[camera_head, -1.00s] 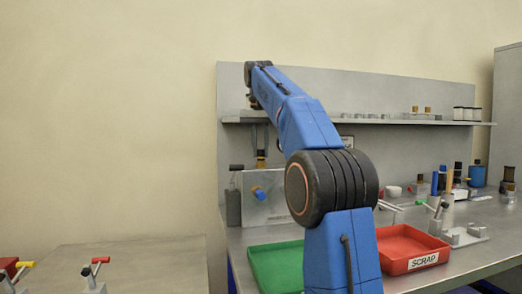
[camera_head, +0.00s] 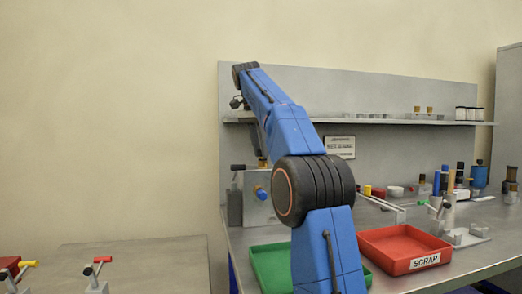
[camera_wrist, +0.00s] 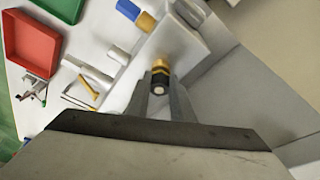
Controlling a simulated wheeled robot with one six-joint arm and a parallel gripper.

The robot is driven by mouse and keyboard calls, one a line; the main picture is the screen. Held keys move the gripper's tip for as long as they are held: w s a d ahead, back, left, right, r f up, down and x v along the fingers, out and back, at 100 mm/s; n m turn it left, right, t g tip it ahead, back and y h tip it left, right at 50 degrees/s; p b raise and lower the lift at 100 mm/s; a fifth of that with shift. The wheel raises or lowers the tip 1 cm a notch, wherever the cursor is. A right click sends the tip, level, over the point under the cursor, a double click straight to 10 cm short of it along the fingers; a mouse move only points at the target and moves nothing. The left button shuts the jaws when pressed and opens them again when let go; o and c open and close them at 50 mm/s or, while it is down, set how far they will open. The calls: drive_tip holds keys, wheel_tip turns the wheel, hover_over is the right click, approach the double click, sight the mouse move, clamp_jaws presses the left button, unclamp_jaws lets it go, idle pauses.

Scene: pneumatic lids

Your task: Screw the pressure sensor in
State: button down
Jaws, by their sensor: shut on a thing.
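The pressure sensor (camera_wrist: 159,66), brass with a black end, is between the fingers of my gripper (camera_wrist: 160,80) in the wrist view. The fingers are shut on it. Its brass end points at the pale grey block (camera_wrist: 188,48); whether it is seated in a port there I cannot tell. In the head view a small bit of brass (camera_head: 262,163) shows above the grey block (camera_head: 257,212), which carries a blue knob (camera_head: 262,193). My fingers are mostly hidden behind my arm there.
A green tray (camera_head: 268,262) and a red SCRAP tray (camera_head: 400,246) lie on the bench in front. A dark-topped cylinder (camera_head: 235,198) stands left of the block. A shelf (camera_head: 380,121) runs above. Clamps and several small parts crowd the right side.

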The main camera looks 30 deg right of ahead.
drive_tip(key=shift+m, duration=0.7)
drive_tip(key=shift+s+m, duration=0.1)
drive_tip(key=shift+m, duration=0.3)
drive_tip(key=c, duration=1.4)
unclamp_jaws()
drive_tip(key=shift+c, duration=0.9)
